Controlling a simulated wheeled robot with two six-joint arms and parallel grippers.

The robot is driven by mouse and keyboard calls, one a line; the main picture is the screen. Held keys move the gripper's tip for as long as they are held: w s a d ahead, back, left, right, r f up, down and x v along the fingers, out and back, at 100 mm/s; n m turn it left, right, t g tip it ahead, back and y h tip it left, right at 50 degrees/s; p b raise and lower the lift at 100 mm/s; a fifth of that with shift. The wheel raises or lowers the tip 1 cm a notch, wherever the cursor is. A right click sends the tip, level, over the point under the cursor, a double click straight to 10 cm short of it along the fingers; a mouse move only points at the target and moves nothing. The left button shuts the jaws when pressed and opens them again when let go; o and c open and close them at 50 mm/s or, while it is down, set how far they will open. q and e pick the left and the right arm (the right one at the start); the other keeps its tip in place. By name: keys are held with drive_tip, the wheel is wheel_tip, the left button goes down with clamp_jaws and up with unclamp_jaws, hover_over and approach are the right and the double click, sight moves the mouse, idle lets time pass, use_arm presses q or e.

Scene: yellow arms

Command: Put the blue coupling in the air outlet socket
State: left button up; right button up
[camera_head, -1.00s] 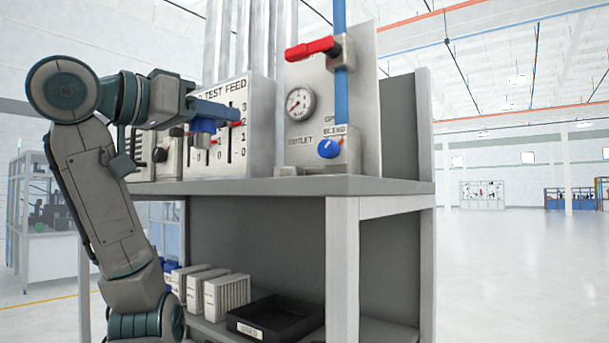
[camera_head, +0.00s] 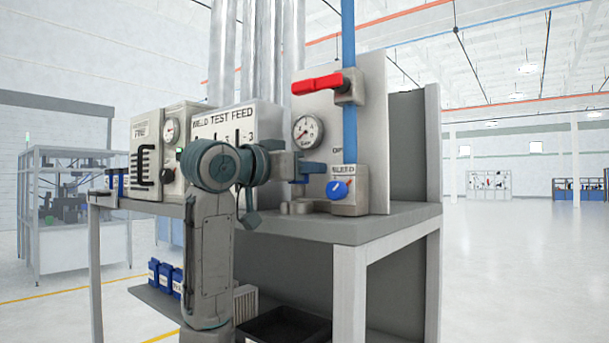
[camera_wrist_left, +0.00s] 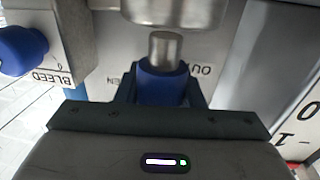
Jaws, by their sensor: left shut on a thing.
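The blue coupling (camera_wrist_left: 158,88), with its bare metal end (camera_wrist_left: 165,48), is held between the jaws of my left gripper (camera_wrist_left: 158,90). In the head view the left gripper (camera_head: 307,170) is in front of the outlet panel, above the bench top. A thick metal cylinder (camera_wrist_left: 168,8), seemingly the outlet socket, shows at the top edge of the left wrist view. My right gripper is not in view.
The blue bleed knob (camera_head: 337,189) sits right of the gripper, with the gauge (camera_head: 307,130) and red valve handle (camera_head: 317,84) above. The weld test feed panel (camera_head: 230,120) stands left. The bench top (camera_head: 370,225) is clear at the front.

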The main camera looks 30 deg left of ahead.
use_arm(q)
drive_tip(key=shift+a+f+p, duration=0.1)
drive_tip(key=shift+f+p, duration=0.3)
drive_tip(key=shift+f, duration=0.45)
drive_tip(key=shift+c, duration=0.4)
drive_tip(key=shift+s+a+f, duration=0.1)
drive_tip(key=shift+f, duration=0.35)
drive_tip(key=o, duration=1.1)
drive_tip(key=shift+d, duration=0.2)
drive_tip(key=shift+c, duration=0.2)
drive_tip(key=shift+a, duration=0.1)
